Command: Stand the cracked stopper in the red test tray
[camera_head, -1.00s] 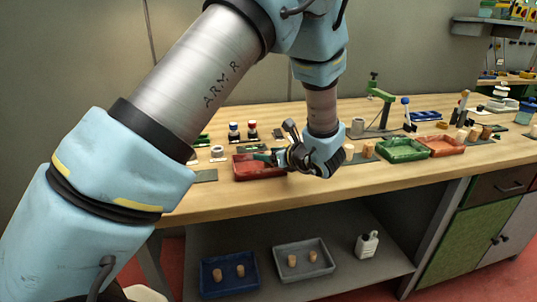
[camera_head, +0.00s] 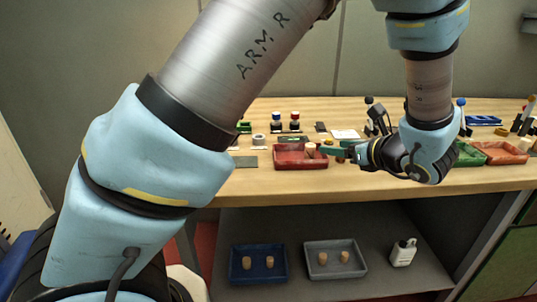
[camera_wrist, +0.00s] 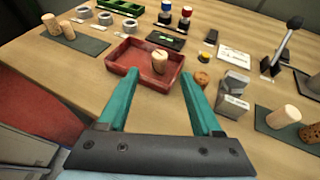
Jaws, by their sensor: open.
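The red test tray (camera_head: 288,165) sits on the bench and also shows in the wrist view (camera_wrist: 120,73). One pale stopper (camera_wrist: 159,63) stands upright inside it, toward the tray's right side; it also shows in the head view (camera_head: 310,150). A thin dark mark shows on its top, which looks like a crack. My gripper (camera_wrist: 159,72) is open, with its two teal fingers apart and nothing between them. In the head view my gripper (camera_head: 340,150) is just right of the tray, clear of the stopper.
A brown stopper (camera_wrist: 202,78) and a grey box (camera_wrist: 234,88) are right of the tray. Two stoppers (camera_wrist: 67,29) are on the left mat. Bottles (camera_wrist: 185,15) stand behind.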

